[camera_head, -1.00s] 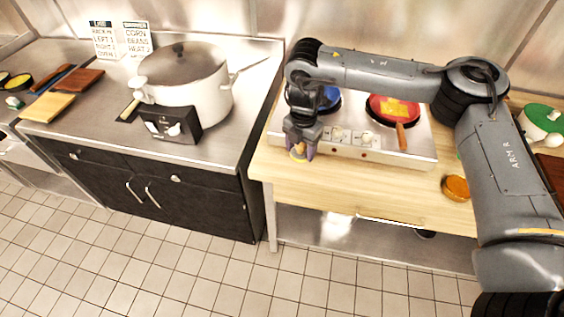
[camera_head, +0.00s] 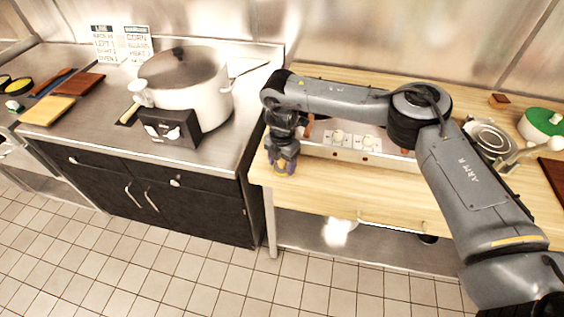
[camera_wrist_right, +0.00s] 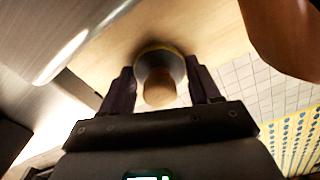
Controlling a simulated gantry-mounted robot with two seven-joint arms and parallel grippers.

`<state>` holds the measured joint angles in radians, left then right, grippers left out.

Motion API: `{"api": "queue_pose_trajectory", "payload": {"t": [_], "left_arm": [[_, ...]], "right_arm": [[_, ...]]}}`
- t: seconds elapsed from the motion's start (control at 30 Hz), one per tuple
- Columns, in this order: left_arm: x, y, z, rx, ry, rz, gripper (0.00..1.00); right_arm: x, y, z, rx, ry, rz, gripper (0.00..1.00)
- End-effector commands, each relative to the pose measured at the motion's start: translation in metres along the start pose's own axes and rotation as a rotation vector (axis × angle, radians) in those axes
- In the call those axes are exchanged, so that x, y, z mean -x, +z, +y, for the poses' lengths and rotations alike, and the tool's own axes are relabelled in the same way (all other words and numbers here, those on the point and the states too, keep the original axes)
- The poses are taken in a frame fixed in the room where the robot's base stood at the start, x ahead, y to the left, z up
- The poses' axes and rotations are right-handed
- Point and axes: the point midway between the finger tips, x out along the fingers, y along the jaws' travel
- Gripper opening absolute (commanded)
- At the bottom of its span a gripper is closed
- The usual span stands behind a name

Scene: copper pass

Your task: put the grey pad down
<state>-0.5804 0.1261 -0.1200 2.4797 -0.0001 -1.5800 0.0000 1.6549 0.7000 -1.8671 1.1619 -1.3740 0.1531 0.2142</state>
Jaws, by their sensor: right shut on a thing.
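My right gripper (camera_head: 283,168) is shut and points down above the left front part of the wooden worktop (camera_head: 320,175). In the right wrist view its two fingers (camera_wrist_right: 160,92) close on either side of a round grey pad (camera_wrist_right: 163,66) with a yellowish rim and a tan knob at its centre. In the head view the fingers mostly hide the pad. Pale wood shows beyond the pad in the wrist view. I cannot tell whether the pad touches the wood. My left gripper is not in view.
A gap separates the worktop from the black cabinet (camera_head: 200,205) bearing a large white pot (camera_head: 195,103). A green-lidded pot (camera_head: 543,120) stands far right. The front wood strip looks clear.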

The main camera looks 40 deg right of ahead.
Motion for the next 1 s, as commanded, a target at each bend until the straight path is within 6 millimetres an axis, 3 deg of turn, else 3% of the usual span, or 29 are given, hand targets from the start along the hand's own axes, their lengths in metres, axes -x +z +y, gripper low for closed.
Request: {"api": "queue_pose_trajectory", "payload": {"t": [0.33, 0.37, 0.5, 0.87, 1.0], "left_arm": [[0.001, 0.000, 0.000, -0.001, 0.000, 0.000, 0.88], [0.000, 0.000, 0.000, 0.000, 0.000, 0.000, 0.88], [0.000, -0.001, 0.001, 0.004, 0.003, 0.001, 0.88], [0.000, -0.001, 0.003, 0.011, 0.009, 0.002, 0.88], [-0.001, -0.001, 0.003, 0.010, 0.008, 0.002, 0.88]], "right_arm": [[-0.003, 0.000, 0.000, 0.000, 0.001, 0.001, 0.32], [-0.003, 0.000, 0.001, 0.000, 0.001, 0.001, 0.65], [-0.003, 0.000, 0.000, 0.000, 0.001, 0.001, 0.86], [0.000, 0.000, 0.000, 0.000, 0.001, 0.000, 0.87], [0.011, 0.000, 0.001, 0.000, 0.004, 0.000, 0.87]]}}
